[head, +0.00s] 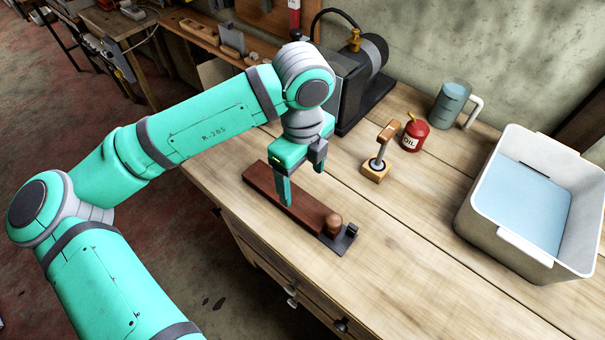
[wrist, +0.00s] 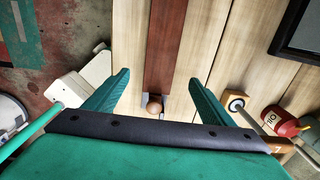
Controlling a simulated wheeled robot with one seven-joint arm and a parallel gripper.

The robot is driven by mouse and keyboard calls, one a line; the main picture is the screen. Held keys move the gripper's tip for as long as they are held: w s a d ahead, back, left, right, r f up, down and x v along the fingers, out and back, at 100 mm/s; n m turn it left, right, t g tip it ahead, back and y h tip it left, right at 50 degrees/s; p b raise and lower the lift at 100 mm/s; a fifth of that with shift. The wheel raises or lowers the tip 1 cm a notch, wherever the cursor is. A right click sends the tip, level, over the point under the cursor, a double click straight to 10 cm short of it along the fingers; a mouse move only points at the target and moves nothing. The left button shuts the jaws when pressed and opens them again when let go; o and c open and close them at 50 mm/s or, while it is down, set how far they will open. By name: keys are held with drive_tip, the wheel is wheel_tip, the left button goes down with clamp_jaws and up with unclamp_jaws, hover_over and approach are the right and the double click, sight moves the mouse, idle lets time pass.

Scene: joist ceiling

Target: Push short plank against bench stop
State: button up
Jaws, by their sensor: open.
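A reddish-brown short plank (head: 268,190) lies flat on the wooden bench (head: 420,235), near its front edge. A round wooden knob (head: 333,222) stands by its right end. A small dark metal piece (head: 345,240), which looks like the bench stop, is beside the knob; I cannot tell whether the plank touches it. My gripper (head: 304,188) points down over the plank, open and empty, its fingers apart. In the wrist view the plank (wrist: 168,45) and the knob (wrist: 153,107) show between the open fingers (wrist: 158,78).
A wooden-handled tool on a block (head: 377,168), a red oil can (head: 414,136) and a glass jug (head: 450,105) stand behind the plank. A grey tub (head: 505,245) of water is at the right. A dark machine (head: 362,78) stands behind my arm. The bench front right is clear.

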sight(303, 205)
wheel_tip(303, 205, down, 11)
drive_tip(key=shift+r, duration=0.1)
idle(0.6)
drive_tip(key=c, duration=1.4)
drive_tip(key=o, duration=1.4)
drive_tip(key=shift+c, duration=0.2)
drive_tip(key=shift+r, duration=0.1)
wheel_tip(303, 205, up, 11)
drive_tip(key=shift+f, duration=0.2)
